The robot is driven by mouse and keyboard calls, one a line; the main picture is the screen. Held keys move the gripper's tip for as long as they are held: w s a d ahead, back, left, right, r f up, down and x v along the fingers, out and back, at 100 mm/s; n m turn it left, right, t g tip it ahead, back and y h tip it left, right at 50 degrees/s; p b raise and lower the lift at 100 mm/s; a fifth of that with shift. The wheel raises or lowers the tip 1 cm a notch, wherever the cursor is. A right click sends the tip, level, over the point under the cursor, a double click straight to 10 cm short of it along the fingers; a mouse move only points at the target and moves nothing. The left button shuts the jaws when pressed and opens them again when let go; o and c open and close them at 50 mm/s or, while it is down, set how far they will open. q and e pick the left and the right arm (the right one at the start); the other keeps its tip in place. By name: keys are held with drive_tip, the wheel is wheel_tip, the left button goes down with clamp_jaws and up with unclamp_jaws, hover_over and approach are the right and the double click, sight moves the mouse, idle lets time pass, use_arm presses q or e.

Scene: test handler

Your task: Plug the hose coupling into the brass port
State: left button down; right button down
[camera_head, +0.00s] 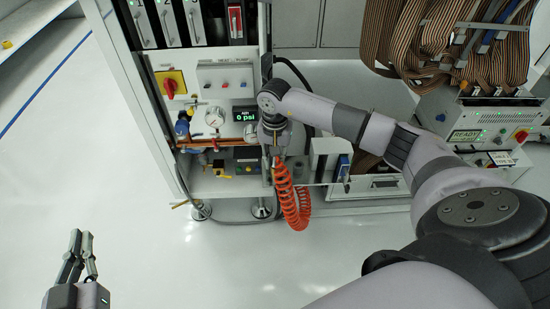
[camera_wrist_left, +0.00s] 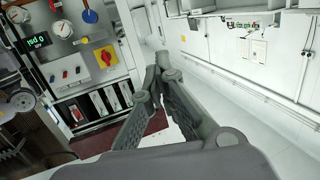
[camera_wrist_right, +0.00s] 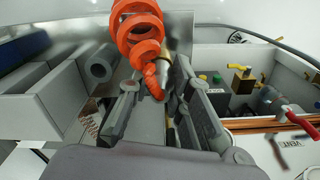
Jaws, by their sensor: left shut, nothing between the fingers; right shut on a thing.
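My right gripper (camera_head: 277,150) is in front of the cabinet's lower shelf, shut on the hose coupling. In the right wrist view the metal coupling (camera_wrist_right: 168,68) sits between the fingers, with the orange coiled hose (camera_wrist_right: 140,35) running from it. In the head view the orange hose (camera_head: 291,200) hangs below that gripper. My left gripper (camera_head: 81,240) is shut and empty, over the floor at lower left.
A pressure display (camera_head: 245,114) reads 0 psi above copper pipes (camera_head: 208,144). A red rotary switch (camera_head: 171,87) and a gauge (camera_head: 214,117) are on the panel. A grey tube-like part (camera_wrist_right: 100,65) lies left of the coupling. The floor at left is clear.

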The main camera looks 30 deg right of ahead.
drive_tip(key=shift+f, duration=0.25)
drive_tip(key=c, duration=1.8)
unclamp_jaws()
drive_tip(key=o, duration=0.4)
use_arm(q)
drive_tip(key=shift+w+d+r+t, duration=0.1)
drive_tip(key=shift+r+t, duration=0.2)
drive_tip(key=shift+r, duration=0.2)
drive_tip(key=shift+w+d+r+t, duration=0.1)
drive_tip(key=shift+r+t, duration=0.2)
drive_tip(key=shift+r, duration=0.15)
drive_tip(key=shift+f, duration=0.1)
use_arm(e)
wheel_tip(320, 180, up, 12)
